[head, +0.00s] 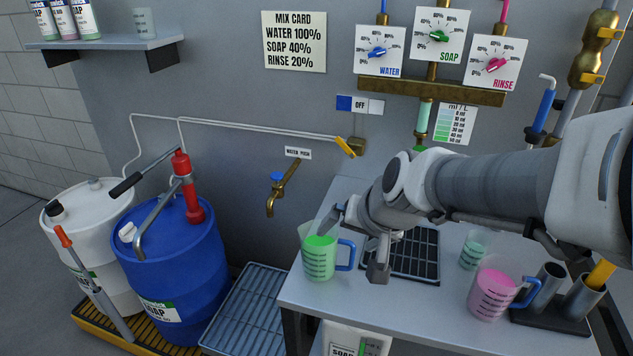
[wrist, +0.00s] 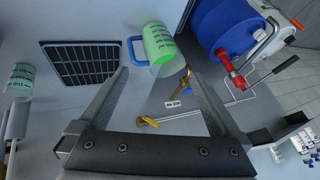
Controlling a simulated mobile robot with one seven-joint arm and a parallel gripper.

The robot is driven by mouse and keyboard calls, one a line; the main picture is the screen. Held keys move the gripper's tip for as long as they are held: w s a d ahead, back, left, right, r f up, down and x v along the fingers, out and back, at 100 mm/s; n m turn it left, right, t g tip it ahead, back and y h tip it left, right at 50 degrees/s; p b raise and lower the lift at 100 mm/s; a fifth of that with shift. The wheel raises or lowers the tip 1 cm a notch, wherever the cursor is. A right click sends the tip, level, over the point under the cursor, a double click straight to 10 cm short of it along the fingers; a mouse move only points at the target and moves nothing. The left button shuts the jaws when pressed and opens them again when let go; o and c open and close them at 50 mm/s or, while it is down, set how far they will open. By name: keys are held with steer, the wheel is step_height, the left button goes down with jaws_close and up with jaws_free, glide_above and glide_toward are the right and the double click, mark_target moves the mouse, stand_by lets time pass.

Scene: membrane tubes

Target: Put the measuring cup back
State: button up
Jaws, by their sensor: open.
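A clear measuring cup with green contents (head: 319,260) and a blue handle stands upright near the counter's left edge. It also shows in the wrist view (wrist: 159,45), ahead of the fingertips, with its handle to the left. My gripper (head: 355,243) is open beside its handle side. In the wrist view my gripper (wrist: 160,78) has its fingers spread wide with nothing held; whether a finger touches the cup I cannot tell. A second measuring cup with pink contents (head: 490,295) and a blue handle stands at the counter's front right.
A black drain grate (head: 415,257) lies behind my gripper. A small clear cup (head: 473,252) stands near the pink one, beside a dark holder (head: 550,318) with metal tubes. Blue (head: 180,270) and white drums stand left. A brass tap (head: 280,195) juts from the wall.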

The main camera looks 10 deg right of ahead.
steer(key=s+r+n+g+h, duration=0.1)
steer(key=s+r+n, duration=0.3)
steer(key=s, duration=0.8)
steer(key=shift+s+a+r+h, duration=0.15)
steer(key=shift+a+r+h, duration=0.25)
steer(key=shift+r, duration=0.45)
steer(key=shift+r+p, duration=0.55)
